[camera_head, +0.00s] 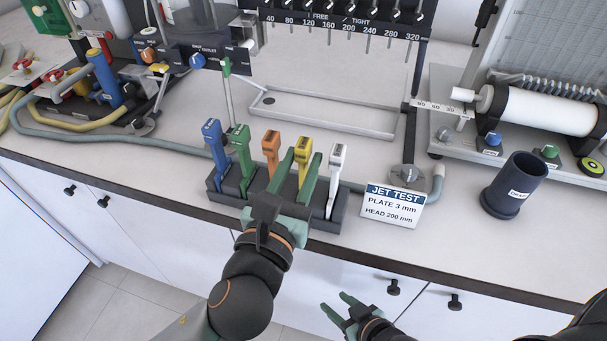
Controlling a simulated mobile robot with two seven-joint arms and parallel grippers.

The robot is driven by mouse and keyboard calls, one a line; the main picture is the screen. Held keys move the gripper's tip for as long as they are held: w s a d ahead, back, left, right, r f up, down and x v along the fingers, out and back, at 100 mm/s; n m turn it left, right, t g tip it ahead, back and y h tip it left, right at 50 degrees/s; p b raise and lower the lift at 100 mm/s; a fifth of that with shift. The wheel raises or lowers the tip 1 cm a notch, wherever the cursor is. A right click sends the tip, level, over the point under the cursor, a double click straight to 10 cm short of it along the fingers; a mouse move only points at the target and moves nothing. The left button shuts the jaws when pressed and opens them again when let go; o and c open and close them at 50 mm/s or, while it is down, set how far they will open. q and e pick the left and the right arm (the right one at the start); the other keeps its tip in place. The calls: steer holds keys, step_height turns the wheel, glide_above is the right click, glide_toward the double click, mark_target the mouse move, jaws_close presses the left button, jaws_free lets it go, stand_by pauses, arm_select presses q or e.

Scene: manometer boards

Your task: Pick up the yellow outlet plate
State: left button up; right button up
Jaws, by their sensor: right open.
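The yellow outlet plate (304,158) stands upright in a dark rack (328,222), between the orange plate (271,148) and the white plate (336,170). My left gripper (303,156) reaches over the front of the rack with its two green fingers apart, one on each side of the yellow plate in the picture. I see no clear contact with the plate, and its lower part is hidden by the gripper. My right gripper (335,303) is open and empty, low in front of the cabinet.
A blue plate (213,145) and a green plate (241,150) stand at the rack's left. A "JET TEST, PLATE 3 mm" sign (392,206) and a dark cup (514,186) stand to the right. A shallow tray (320,112) lies behind.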

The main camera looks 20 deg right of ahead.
arm_select(q)
jaws_close()
steer(key=shift+r, duration=0.1)
stand_by(0.4)
